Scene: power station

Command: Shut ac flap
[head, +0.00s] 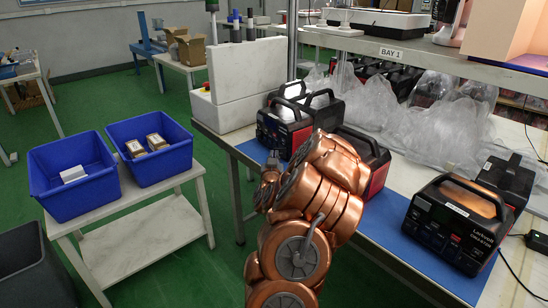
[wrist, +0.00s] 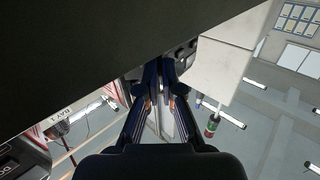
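Several black-and-red power stations stand on the workbench. One (head: 283,126) is at the left end of the bench, just beyond my arm's end in the head view. Another (head: 376,162) is partly hidden behind my copper arm, and a third (head: 455,222) faces front at the right. I cannot make out an AC flap on any of them. My gripper (wrist: 159,62) shows in the wrist view with its fingers together and nothing seen between them. A large dark surface (wrist: 80,50) fills the upper left there, close to the fingers; I cannot tell what it is.
A white block (head: 247,75) stands at the bench's left end. Clear plastic bags (head: 400,115) lie behind the power stations, under the BAY 1 shelf (head: 390,52). Two blue bins (head: 75,172) sit on a side table at the left. Green floor lies between.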

